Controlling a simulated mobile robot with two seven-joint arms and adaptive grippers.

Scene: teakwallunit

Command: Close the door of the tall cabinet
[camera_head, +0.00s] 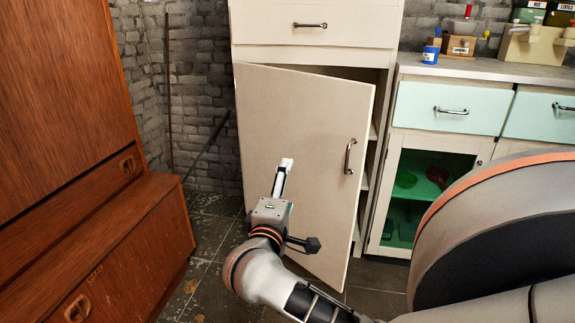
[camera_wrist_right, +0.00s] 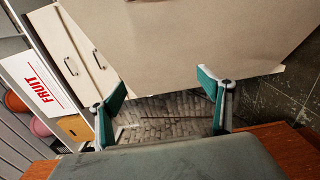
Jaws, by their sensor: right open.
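The tall cabinet (camera_head: 312,35) is cream, with a drawer on top and a door below. The door (camera_head: 290,110) hangs ajar, hinged on the left, with a dark gap and shelf edges showing along its right side. Its metal handle (camera_head: 349,157) is near the right edge. My right gripper (camera_head: 285,165) is in front of the door's outer face, left of the handle; whether it touches cannot be told. In the right wrist view its two fingers (camera_wrist_right: 164,88) are apart and empty, with the beige door panel (camera_wrist_right: 195,40) beyond them. My left gripper is not in view.
A brown wooden wall unit (camera_head: 150,225) stands at the left. A counter unit with mint drawers (camera_head: 450,107) and a glass-fronted compartment stands right of the cabinet. A blue tin (camera_head: 431,54) is on its top. Bare floor tiles (camera_head: 208,260) show below the door.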

